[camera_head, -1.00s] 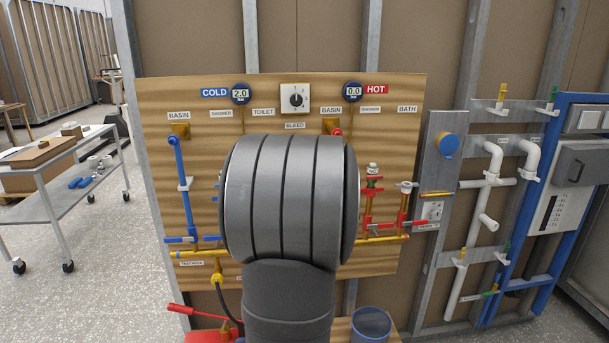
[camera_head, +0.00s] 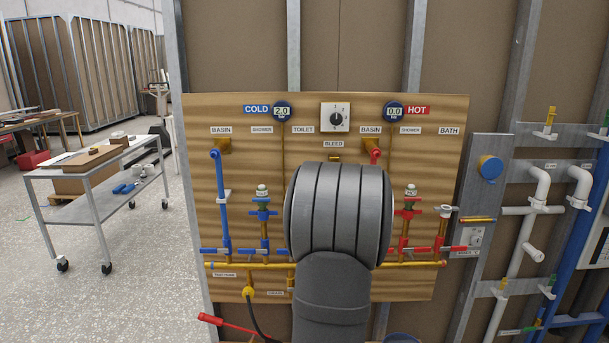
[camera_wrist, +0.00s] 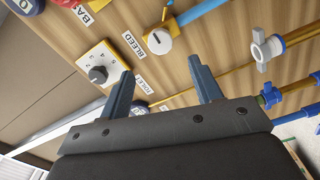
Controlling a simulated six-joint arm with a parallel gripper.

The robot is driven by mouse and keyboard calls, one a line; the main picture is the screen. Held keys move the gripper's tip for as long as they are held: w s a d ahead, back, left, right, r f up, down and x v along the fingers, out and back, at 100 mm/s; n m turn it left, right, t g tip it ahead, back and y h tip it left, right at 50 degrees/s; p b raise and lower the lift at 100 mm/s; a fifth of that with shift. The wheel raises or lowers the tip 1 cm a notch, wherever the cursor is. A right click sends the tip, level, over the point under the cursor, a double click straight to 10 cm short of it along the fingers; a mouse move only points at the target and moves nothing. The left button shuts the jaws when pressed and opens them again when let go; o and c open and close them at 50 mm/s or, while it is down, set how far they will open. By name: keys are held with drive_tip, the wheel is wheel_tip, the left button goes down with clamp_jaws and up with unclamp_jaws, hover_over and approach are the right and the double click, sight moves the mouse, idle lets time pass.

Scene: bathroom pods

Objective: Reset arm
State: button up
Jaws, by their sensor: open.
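My gripper shows in the wrist view (camera_wrist: 165,92) with its two blue-grey fingers apart and nothing between them. It is in front of the wooden plumbing board (camera_head: 205,180). In the head view my grey arm covers the middle of the board and hides the gripper. The wrist view shows the bleed selector dial (camera_wrist: 97,74) left of the fingers and a white and brass fitting (camera_wrist: 158,40) beyond them. I cannot tell how far the fingertips are from the board.
The cold gauge (camera_head: 282,111), hot gauge (camera_head: 394,112), blue cold pipe (camera_head: 223,205) and red valve (camera_head: 408,212) are on the board. White drain pipes (camera_head: 524,225) stand at right.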

drive_tip(key=w, duration=0.9)
drive_tip(key=shift+w, duration=0.3)
drive_tip(key=s, duration=1.7)
drive_tip(key=w+n, duration=1.4)
drive_tip(key=w, duration=0.3)
drive_tip(key=shift+n, duration=0.3)
idle(0.4)
